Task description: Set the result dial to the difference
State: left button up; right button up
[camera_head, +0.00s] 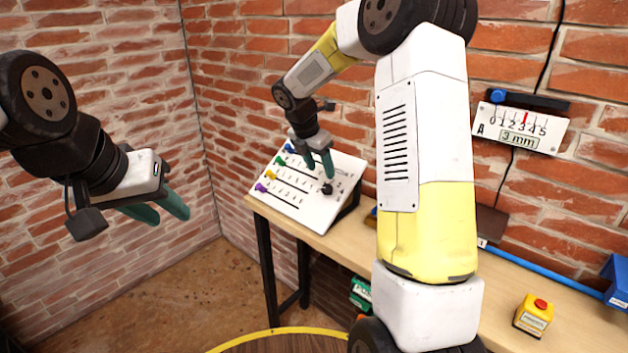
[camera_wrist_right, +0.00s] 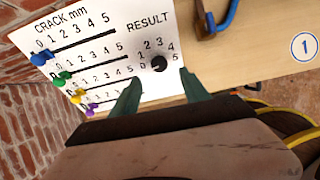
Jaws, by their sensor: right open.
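The result dial (camera_head: 327,188) is a small black knob on a tilted white board (camera_head: 310,213); in the right wrist view the dial (camera_wrist_right: 159,63) sits under "RESULT", ringed by the numbers 0 to 5. I cannot tell its setting. My right gripper (camera_head: 320,170) is open just above the board near the dial; its fingertips in the wrist view (camera_wrist_right: 161,83) flank the dial's near side, apparently not touching it. My left gripper (camera_head: 160,212) is open and empty, away at the left. A wall gauge marked A (camera_head: 521,128) reads "3 mm", with a red pointer near 3.
Blue (camera_wrist_right: 41,58), green (camera_wrist_right: 62,79), yellow (camera_wrist_right: 78,96) and purple (camera_wrist_right: 92,108) sliders sit at the 0 ends of the board's scales. A yellow box with a red button (camera_head: 534,315) stands on the wooden bench. A blue rod (camera_head: 545,271) lies along the back.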

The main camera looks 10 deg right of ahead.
aim_at(326, 188)
jog(key=x, duration=0.8)
jog(key=shift+w+f, duration=0.1)
grip_shut()
